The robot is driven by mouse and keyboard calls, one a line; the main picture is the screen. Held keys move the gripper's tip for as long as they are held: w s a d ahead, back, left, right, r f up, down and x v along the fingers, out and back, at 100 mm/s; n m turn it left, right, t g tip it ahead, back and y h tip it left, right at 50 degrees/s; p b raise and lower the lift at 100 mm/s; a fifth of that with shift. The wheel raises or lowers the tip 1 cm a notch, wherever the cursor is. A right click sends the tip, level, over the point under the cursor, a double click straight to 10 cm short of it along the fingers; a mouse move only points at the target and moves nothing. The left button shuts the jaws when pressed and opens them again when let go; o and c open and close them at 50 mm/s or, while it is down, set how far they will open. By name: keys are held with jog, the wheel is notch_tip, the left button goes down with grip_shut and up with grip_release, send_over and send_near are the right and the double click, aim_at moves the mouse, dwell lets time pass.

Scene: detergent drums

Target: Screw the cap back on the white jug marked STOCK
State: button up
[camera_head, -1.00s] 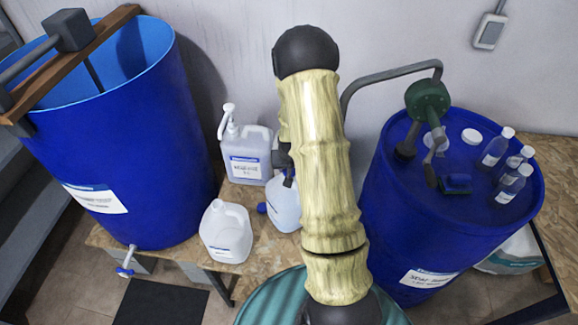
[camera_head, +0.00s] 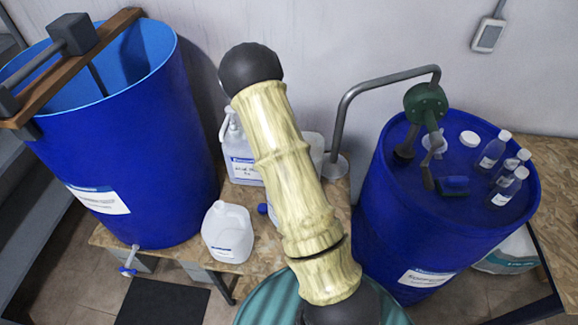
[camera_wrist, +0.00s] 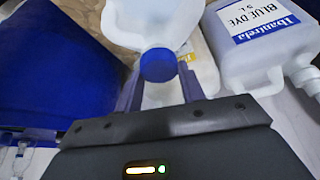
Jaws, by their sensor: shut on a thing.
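In the wrist view my gripper (camera_wrist: 158,78) is shut on a blue cap (camera_wrist: 158,65), with a finger on either side. A pale translucent jug (camera_wrist: 150,18) shows just beyond the cap; I cannot tell whether they touch. In the head view my arm hides the gripper and the held cap. A white jug (camera_head: 228,232) with a handle stands at the front of the wooden board; its label is too small to read. Another blue cap-like piece (camera_head: 262,208) shows beside it, against a mostly hidden pale jug. I cannot tell which jug is marked STOCK.
The BLUE DYE jug (camera_wrist: 262,40) with a pump stands close by. Another pale container (camera_head: 313,145) stands behind my arm. Big blue drums flank the board, left (camera_head: 120,160) and right (camera_head: 430,215). The right drum carries small bottles and a green hand pump (camera_head: 426,105).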

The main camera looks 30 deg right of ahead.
jog(key=shift+s+f+m+g+h+p, duration=0.15)
jog(key=shift+m+g+p, duration=0.3)
jog(key=shift+m+p, duration=0.7)
jog(key=shift+w+r+m+g+h+p, duration=0.1)
jog(key=shift+m+g+h+p, duration=0.25)
jog(key=shift+m+p, duration=0.8)
jog(key=shift+f+m+g+p, duration=0.15)
jog(key=shift+m+g+p, duration=0.15)
jog(key=shift+m+p, duration=0.3)
jog(key=shift+m+p, duration=0.45)
jog(key=shift+m, duration=0.05)
jog(key=m+g+p, duration=0.1)
jog(key=m, duration=0.1)
jog(key=shift+m, duration=0.4)
jog(key=shift+m+g, duration=0.6)
jog(key=shift+m, duration=0.4)
jog(key=o, duration=0.8)
jog(key=shift+o, duration=0.2)
